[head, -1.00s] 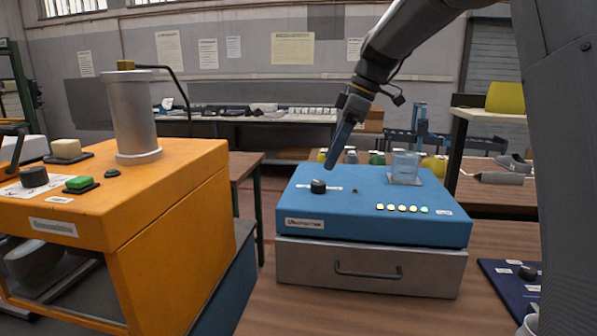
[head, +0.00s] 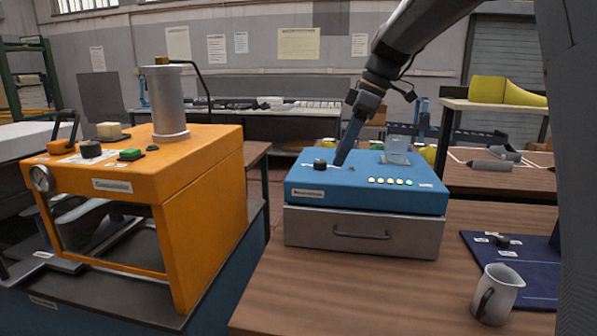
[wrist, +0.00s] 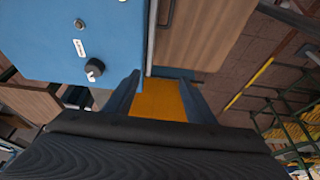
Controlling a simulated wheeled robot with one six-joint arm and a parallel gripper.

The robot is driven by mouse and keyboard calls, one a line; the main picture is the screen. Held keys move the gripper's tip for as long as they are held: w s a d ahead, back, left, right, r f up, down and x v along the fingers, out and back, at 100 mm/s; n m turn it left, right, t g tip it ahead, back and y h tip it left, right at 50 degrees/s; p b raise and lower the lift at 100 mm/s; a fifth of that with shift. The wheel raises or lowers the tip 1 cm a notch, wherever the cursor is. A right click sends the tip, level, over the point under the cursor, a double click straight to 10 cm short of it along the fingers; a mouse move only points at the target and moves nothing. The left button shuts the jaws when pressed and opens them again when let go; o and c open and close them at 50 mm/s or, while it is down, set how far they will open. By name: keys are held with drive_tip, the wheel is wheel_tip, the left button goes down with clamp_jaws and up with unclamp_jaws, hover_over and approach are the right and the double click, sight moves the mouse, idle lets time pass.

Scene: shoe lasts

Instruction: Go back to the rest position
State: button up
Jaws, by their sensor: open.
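My gripper (head: 347,145) hangs from my arm at the upper right of the head view, its blue fingers pointing down over the blue box-shaped machine (head: 420,200). In the wrist view my gripper (wrist: 160,95) shows two blue fingers spread apart with nothing between them. The blue machine also shows at the upper left of the wrist view (wrist: 60,50). Its black knob (head: 320,164) is left of the fingertips in the head view. The knob also shows in the wrist view (wrist: 94,68), left of the fingers and apart from them.
An orange machine (head: 215,200) with a metal cylinder (head: 168,103) stands at the left. A white pitcher (head: 497,294) and a dark blue mat (head: 540,283) are at the lower right. The wooden table (head: 350,295) is clear in front of the blue machine's drawer (head: 410,236).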

drive_tip(key=s+d+f+m+h, duration=0.1)
drive_tip(key=s+d+f+m, duration=0.1)
drive_tip(key=s+f+m, duration=0.3)
drive_tip(key=s+d+f+m+h, duration=0.2)
drive_tip(key=s+f+m, duration=0.3)
drive_tip(key=s+f, duration=0.7)
drive_tip(key=s+d+f+m+h, duration=0.1)
drive_tip(key=s+d+f+m, duration=0.3)
drive_tip(key=s+f, duration=0.4)
drive_tip(key=shift+s+d+f+m, duration=0.15)
drive_tip(key=shift+s+m, duration=0.15)
drive_tip(key=shift+s, duration=0.35)
drive_tip(key=shift+s+f+m, duration=0.1)
drive_tip(key=shift+s+m, duration=0.2)
drive_tip(key=shift+s, duration=0.3)
drive_tip(key=shift+s+d+f+m, duration=0.15)
drive_tip(key=shift+s+m, duration=0.15)
drive_tip(key=shift+s, duration=0.35)
